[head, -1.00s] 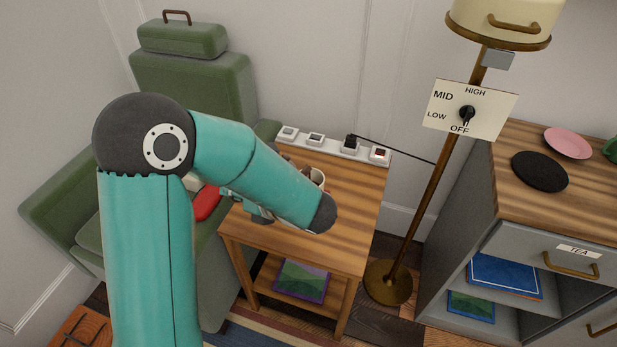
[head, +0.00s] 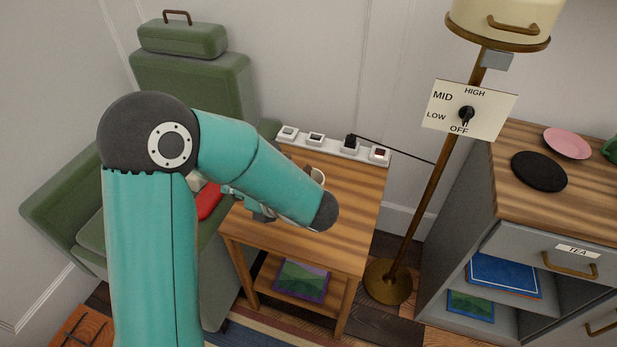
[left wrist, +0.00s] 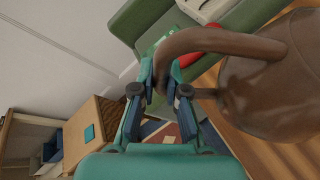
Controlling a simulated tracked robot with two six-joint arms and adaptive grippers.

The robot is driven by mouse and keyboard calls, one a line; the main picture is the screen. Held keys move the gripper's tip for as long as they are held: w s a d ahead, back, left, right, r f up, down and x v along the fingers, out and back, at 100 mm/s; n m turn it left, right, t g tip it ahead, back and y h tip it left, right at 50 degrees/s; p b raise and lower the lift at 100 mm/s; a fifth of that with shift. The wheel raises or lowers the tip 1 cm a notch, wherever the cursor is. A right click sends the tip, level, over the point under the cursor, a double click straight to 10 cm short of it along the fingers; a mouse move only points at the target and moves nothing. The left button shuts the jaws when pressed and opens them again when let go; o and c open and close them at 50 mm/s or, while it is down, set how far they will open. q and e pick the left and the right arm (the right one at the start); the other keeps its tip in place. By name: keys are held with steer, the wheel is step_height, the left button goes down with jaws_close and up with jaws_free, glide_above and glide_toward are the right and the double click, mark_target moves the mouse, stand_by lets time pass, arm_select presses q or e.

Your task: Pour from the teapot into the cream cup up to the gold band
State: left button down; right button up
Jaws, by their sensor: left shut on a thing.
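The brown teapot (left wrist: 275,85) fills the right of the left wrist view, with its curved handle (left wrist: 215,42) reaching toward my gripper. My left gripper (left wrist: 165,88) is shut on that handle. In the head view my left forearm hides most of the gripper (head: 258,208) and nearly all of the teapot. I cannot tell how far the teapot is tilted. My right gripper is not in view.
The small table (head: 350,225) has clear room at its right. A power strip (head: 335,146) lies along its back edge. A green armchair (head: 190,90) with a red item (head: 208,201) stands left. A lamp pole (head: 430,185) and grey cabinet (head: 455,215) stand right.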

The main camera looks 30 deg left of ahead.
arm_select(q)
steer(key=shift+r, duration=0.15)
steer(key=s+a+f+n+t+b, duration=0.1)
steer(key=s+f+n+b, duration=0.1)
steer(key=f+b, duration=0.5)
steer(key=s+a+f+n+t+h+b, duration=0.1)
steer(key=s+f+b, duration=0.3)
steer(key=b, duration=0.9)
steer(key=shift+f+n+t+h, duration=0.3)
steer(key=shift+f+n+t, duration=0.45)
steer(key=shift+f, duration=1.05)
